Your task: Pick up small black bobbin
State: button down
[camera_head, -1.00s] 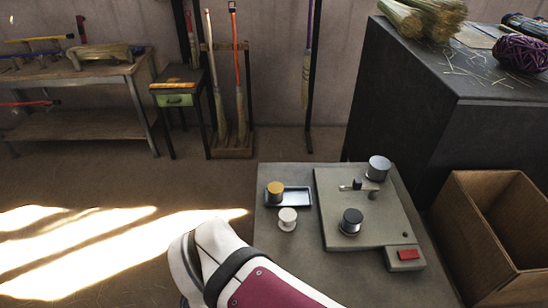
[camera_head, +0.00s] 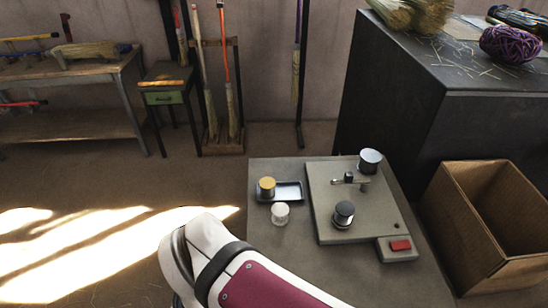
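A black bobbin (camera_head: 344,212) stands upright on the front part of the raised grey plate (camera_head: 326,187) of the machine on the table. A much smaller black piece (camera_head: 348,177) sits at a thin metal bar behind it; I cannot tell whether it is a bobbin. A white bobbin (camera_head: 280,213) stands on the table left of the plate. A bobbin with a yellow-orange top (camera_head: 266,187) stands at the left end of a small dark tray (camera_head: 290,191). My white and maroon arm enters at the bottom centre. My gripper is out of view.
A larger grey cylinder (camera_head: 370,160) stands at the plate's back right corner. A red button (camera_head: 400,245) is on a block at the front right. An open cardboard box (camera_head: 450,215) and a dark bench (camera_head: 395,120) are to the right. The table's front left is bare apart from my arm.

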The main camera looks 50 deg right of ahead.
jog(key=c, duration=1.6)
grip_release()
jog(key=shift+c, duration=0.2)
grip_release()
